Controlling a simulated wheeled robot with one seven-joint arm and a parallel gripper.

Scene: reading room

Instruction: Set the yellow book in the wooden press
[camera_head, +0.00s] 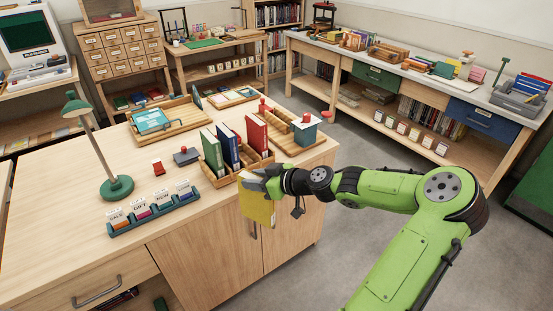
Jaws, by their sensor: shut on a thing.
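The yellow book (257,207) hangs upright from my gripper (258,181), beside the front right edge of the wooden desk and in front of its cabinet doors. My gripper is shut on the book's upper part, and the fingers hide some of it. I cannot tell for certain which thing is the wooden press. A dark brown press-like stand (323,16) is on the far counter, and a dark upright frame (175,22) is on the back table.
Close to my gripper, a wooden rack (232,174) holds green, blue and red books. A wooden tray (292,141) with a teal block is behind it. A green lamp (117,188) and card holder (155,212) stand left. Open floor (340,240) lies right of the desk.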

